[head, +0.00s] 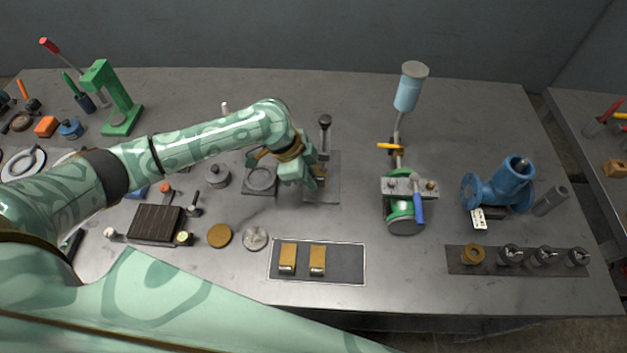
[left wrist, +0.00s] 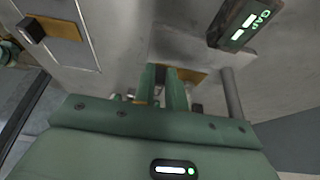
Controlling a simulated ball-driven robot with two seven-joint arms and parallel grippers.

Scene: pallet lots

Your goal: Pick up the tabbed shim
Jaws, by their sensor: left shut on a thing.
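Two brass shims with grey metal tabs, the left one (head: 288,255) and the right one (head: 318,257), lie side by side on a dark mat with a white border (head: 346,263). A similar brass piece with a dark block shows at upper left in the left wrist view (left wrist: 60,27). My left gripper (head: 316,172) is beyond the mat, beside a grey fixture with a dark-knobbed post (head: 325,135). In the left wrist view its fingers (left wrist: 164,88) are shut on a brass plate (left wrist: 190,76), apparently a shim; the fingers hide part of it. My right gripper is not in view.
A green-based clamp (head: 405,215) and a blue pipe fitting (head: 500,188) stand to the right. A dark ribbed block (head: 156,223) and round discs lie left of the mat.

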